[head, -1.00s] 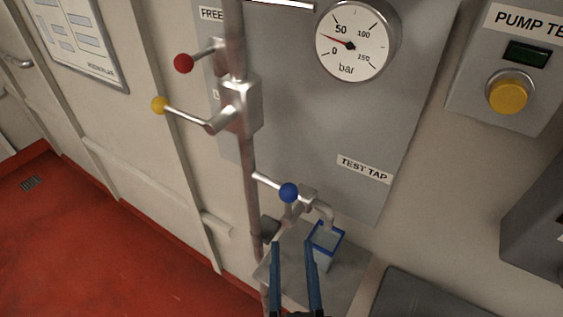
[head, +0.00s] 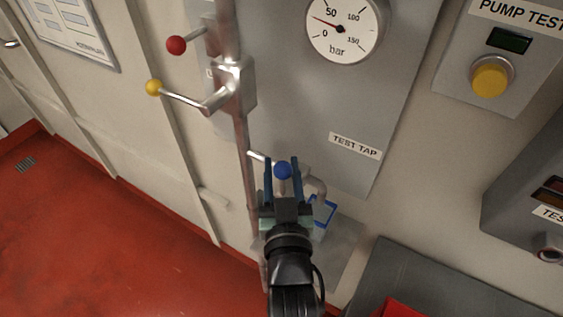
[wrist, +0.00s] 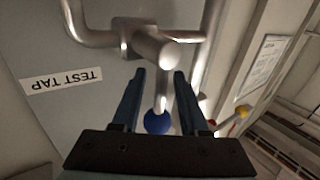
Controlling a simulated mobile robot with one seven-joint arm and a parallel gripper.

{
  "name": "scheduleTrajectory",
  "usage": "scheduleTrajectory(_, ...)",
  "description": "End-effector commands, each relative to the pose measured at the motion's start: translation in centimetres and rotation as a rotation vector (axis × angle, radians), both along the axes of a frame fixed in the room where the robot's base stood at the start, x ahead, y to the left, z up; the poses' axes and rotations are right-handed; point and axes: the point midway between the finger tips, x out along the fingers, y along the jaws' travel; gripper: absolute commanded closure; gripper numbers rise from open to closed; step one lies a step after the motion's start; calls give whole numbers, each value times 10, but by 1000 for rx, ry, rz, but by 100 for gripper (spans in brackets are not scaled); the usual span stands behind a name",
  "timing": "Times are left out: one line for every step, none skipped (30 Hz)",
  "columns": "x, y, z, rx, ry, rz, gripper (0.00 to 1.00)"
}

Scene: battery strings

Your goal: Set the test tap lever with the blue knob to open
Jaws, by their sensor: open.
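In the wrist view the blue knob (wrist: 157,121) lies between the open fingers of my gripper (wrist: 157,75), with a gap on each side. The silver lever (wrist: 162,90) runs from the knob to the tap body (wrist: 150,45). In the head view the lower part of the tap is hidden behind my gripper. The "TEST TAP" label (head: 355,146) is on the panel above and to the right.
A lever with a yellow knob (head: 154,88) and one with a red knob (head: 176,45) stand at upper left by a vertical pipe (head: 242,150). A blue-rimmed container (head: 323,213) is under the spout. The gauge (head: 343,29) reads low. A dark surface (head: 420,280) is at lower right.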

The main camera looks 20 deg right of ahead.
Motion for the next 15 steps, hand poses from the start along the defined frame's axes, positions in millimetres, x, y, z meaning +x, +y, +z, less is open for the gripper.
scheduleTrajectory(3,-1,1,0,-1,0,57)
scheduleTrajectory(5,-1,1,0,-1,0,57)
scheduleTrajectory(6,-1,1,0,-1,0,57)
scheduleTrajectory(7,-1,0,0,0,0,57)
scheduleTrajectory(7,-1,0,0,0,0,57)
scheduleTrajectory(7,-1,0,0,0,0,57)
scheduleTrajectory(7,-1,0,0,0,0,57)
scheduleTrajectory(7,-1,0,0,0,0,57)
scheduleTrajectory(7,-1,0,0,0,0,57)
scheduleTrajectory(7,-1,0,0,0,0,57)
scheduleTrajectory(7,-1,0,0,0,0,57)
scheduleTrajectory(7,-1,0,0,0,0,57)
scheduleTrajectory(7,-1,0,0,0,0,62)
scheduleTrajectory(7,-1,0,0,0,0,67)
scheduleTrajectory(7,-1,0,0,0,0,75)
